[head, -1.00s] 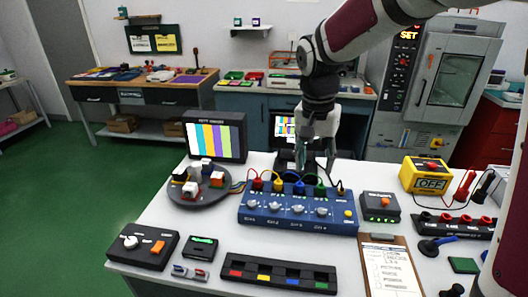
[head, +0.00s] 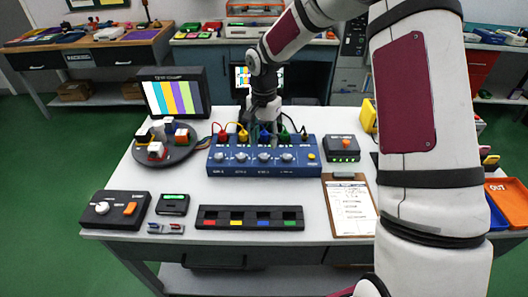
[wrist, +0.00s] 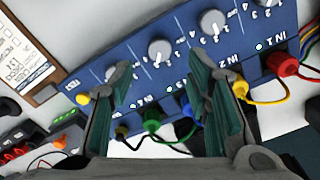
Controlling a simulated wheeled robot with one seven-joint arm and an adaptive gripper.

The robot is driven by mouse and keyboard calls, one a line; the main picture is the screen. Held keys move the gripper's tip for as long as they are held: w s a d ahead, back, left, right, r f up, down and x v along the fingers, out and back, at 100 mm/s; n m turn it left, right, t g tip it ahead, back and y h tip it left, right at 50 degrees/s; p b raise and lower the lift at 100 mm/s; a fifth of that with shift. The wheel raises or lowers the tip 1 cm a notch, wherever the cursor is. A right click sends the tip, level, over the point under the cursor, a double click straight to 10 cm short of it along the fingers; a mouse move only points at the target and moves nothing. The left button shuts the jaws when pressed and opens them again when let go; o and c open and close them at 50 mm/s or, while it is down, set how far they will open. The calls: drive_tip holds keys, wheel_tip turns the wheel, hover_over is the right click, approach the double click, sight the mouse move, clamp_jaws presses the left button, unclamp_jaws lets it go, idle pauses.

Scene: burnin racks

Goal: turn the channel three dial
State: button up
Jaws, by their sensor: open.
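The blue channel box (head: 225,168) sits on the white table with a row of grey dials along its top. The channel three dial (head: 264,157) is third from the left; in the wrist view it is the middle visible dial (wrist: 160,50). My gripper (head: 263,130) is over the back edge of the box, by the blue plug. In the wrist view my gripper (wrist: 159,72) is open and empty. The channel three dial appears between its fingers, farther ahead and apart from them. The channel four dial (wrist: 112,72) is partly hidden by the left finger.
Red (wrist: 284,65), yellow (wrist: 240,88), blue (wrist: 192,112) and green (wrist: 152,121) plugs with cables stand along the box's back edge, close to the fingers. A clipboard (head: 349,208) lies front right, a slotted tray (head: 250,218) in front. A round turntable (head: 160,151) stands left.

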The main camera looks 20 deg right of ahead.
sight(264, 155)
wheel_tip(264, 155, down, 6)
drive_tip(key=shift+f, duration=0.1)
idle(0.4)
clamp_jaws()
